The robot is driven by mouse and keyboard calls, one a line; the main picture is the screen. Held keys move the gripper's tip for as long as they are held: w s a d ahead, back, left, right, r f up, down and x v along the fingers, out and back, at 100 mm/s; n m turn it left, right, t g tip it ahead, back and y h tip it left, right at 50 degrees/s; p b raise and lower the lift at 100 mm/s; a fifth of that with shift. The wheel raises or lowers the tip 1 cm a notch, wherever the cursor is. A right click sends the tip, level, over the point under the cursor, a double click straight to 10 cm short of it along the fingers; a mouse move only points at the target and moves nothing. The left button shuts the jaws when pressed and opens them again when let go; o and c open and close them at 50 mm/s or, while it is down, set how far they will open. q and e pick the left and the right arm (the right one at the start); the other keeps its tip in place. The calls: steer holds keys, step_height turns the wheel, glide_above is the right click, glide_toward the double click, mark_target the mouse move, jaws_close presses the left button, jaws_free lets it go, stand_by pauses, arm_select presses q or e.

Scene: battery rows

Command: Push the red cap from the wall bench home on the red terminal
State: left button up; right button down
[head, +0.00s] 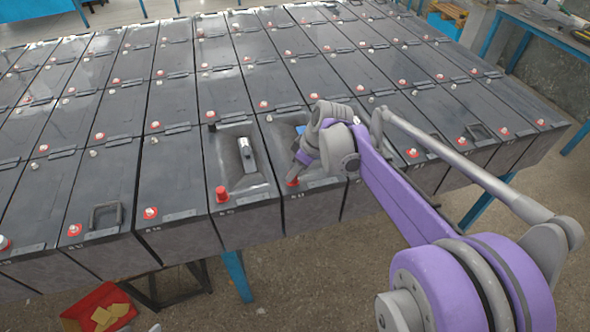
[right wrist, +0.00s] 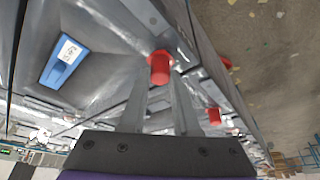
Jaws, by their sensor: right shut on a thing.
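A red cap (head: 293,181) is at the front corner of a dark battery (head: 318,190), at the place where neighbouring batteries have their red-based terminals. My right gripper (head: 297,170) is shut on this cap from above. In the right wrist view the cap (right wrist: 160,68) shows between the tips of the two grey fingers (right wrist: 160,84). The terminal under it is hidden, and I cannot tell how far down the cap sits. Another red cap (head: 222,195) stands upright on the battery to the left. My left gripper is not in view.
Rows of dark batteries fill the rack, with several bare terminals. A grey handle-like thing (head: 246,155) stands on the left neighbour's top. A blue label (right wrist: 66,60) lies on the battery top. A red bin (head: 98,308) stands on the floor. A bench (head: 548,30) is at the far right.

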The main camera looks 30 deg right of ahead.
steer(key=shift+c, duration=0.4)
jaws_free()
stand_by(0.4)
steer(key=shift+r+p, duration=1.75)
steer(key=shift+r, duration=1.8)
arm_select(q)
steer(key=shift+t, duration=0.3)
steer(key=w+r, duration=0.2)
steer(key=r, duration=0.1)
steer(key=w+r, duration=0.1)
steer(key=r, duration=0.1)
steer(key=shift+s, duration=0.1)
